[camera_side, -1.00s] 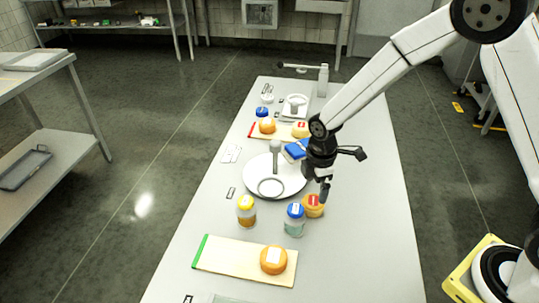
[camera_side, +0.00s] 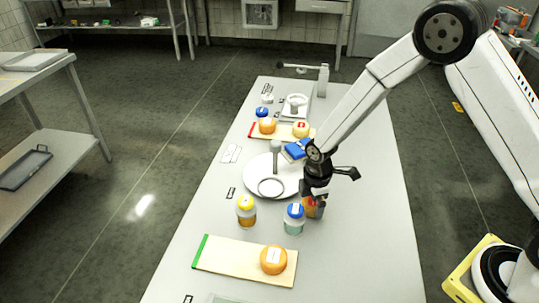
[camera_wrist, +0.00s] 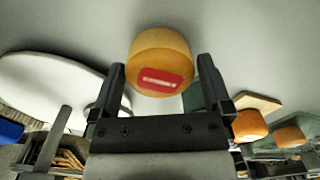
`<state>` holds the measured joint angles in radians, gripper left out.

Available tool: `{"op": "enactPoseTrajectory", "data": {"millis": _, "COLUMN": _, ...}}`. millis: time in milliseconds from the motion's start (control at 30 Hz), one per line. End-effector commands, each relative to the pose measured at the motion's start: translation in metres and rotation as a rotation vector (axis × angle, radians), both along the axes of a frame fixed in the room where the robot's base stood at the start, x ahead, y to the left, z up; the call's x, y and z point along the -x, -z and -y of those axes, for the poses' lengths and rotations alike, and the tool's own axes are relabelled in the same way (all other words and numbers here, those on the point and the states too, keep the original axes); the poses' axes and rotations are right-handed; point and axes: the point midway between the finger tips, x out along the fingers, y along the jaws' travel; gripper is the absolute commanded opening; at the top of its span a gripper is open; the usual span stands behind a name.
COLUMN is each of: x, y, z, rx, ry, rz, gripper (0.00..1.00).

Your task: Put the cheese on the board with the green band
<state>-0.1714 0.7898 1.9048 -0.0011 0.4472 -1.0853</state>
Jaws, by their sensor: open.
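A small orange-yellow cheese wheel with a red label (camera_wrist: 160,62) stands on the table, between and just beyond my fingertips in the wrist view. In the side view this cheese (camera_side: 311,211) is partly hidden by my gripper (camera_side: 317,192). My gripper also shows in the wrist view (camera_wrist: 160,78), open around the near part of the cheese, with contact unclear. The board with the green band (camera_side: 220,257) lies at the near end of the table. Another orange cheese with a white label (camera_side: 274,260) sits on its right part.
A round white plate (camera_side: 256,182) lies left of my gripper. A red-band board (camera_side: 283,136) with two cheeses lies farther back. The green-band board's left part is bare.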

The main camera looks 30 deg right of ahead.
Motion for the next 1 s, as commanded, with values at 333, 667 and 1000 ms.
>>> {"op": "enactPoseTrajectory", "data": {"millis": 333, "x": -0.0006, "y": 0.0104, "z": 0.0002, "rx": 0.000, "ry": 0.000, "rz": 0.003, "gripper": 1.00}}
{"op": "enactPoseTrajectory", "data": {"millis": 667, "x": -0.0005, "y": 0.0102, "z": 0.0002, "rx": 0.000, "ry": 0.000, "rz": 0.002, "gripper": 1.00}}
{"op": "enactPoseTrajectory", "data": {"millis": 1000, "x": -0.0007, "y": 0.0099, "z": 0.0001, "rx": 0.000, "ry": 0.000, "rz": 0.003, "gripper": 0.12}}
